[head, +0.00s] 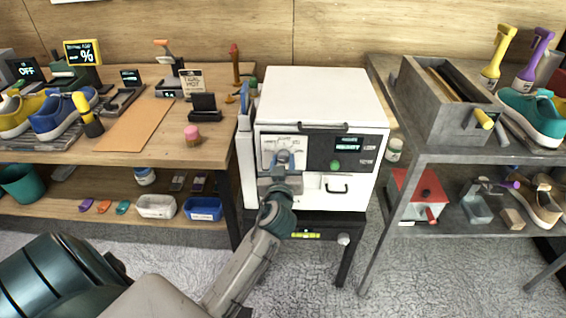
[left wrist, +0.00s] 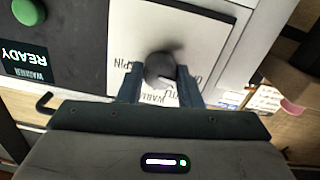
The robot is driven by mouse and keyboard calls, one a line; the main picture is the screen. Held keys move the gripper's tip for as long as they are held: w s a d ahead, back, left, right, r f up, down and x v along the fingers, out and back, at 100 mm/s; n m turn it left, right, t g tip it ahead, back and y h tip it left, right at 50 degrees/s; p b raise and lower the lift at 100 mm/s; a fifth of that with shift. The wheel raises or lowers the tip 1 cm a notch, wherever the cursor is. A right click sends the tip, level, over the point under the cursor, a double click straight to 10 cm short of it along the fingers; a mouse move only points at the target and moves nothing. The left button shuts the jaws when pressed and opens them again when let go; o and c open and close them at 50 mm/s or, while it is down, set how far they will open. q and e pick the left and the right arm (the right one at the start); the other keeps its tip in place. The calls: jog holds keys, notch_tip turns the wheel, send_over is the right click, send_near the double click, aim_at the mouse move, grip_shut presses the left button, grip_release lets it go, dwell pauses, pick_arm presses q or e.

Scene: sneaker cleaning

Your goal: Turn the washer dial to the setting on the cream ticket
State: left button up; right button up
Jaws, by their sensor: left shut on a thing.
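The white washer (head: 322,95) stands in the middle between two tables. Its dial (head: 283,156) is a dark round knob on a white labelled panel at the front left. My left gripper (head: 281,168) is shut on the dial from the front. In the left wrist view the dark dial (left wrist: 160,68) sits between the two fingertips, and the words SPIN and WARM show in part on the panel (left wrist: 180,30). The dial's pointer cannot be made out. The cream ticket (head: 192,80) stands on the left table; its lower word reads HOT. My right gripper is not in view.
Right of the dial are a display (head: 347,145) reading READY and a green button (head: 335,165). A drawer handle (head: 336,188) lies below. The left table (head: 70,155) and the grey right table (head: 450,150) hold shoes and tools close beside the washer.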

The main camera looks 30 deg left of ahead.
pick_arm(q)
jog(key=shift+m, duration=0.8)
jog(key=m+p, duration=0.3)
jog(key=m, duration=0.4)
jog(key=shift+r+m+p, duration=0.15)
jog(key=shift+m+p, duration=0.25)
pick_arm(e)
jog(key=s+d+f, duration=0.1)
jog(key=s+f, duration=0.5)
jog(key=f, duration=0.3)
pick_arm(q)
jog(key=m+p, duration=0.4)
jog(key=m, duration=0.4)
jog(key=shift+g, duration=0.3)
jog(key=m+p, duration=0.2)
jog(key=m, duration=0.2)
jog(key=shift+m+p, duration=0.35)
jog(key=shift+m, duration=0.45)
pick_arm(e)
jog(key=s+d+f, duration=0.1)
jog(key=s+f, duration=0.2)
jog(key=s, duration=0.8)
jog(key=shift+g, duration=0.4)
pick_arm(q)
jog(key=shift+f, duration=0.2)
jog(key=o, duration=1)
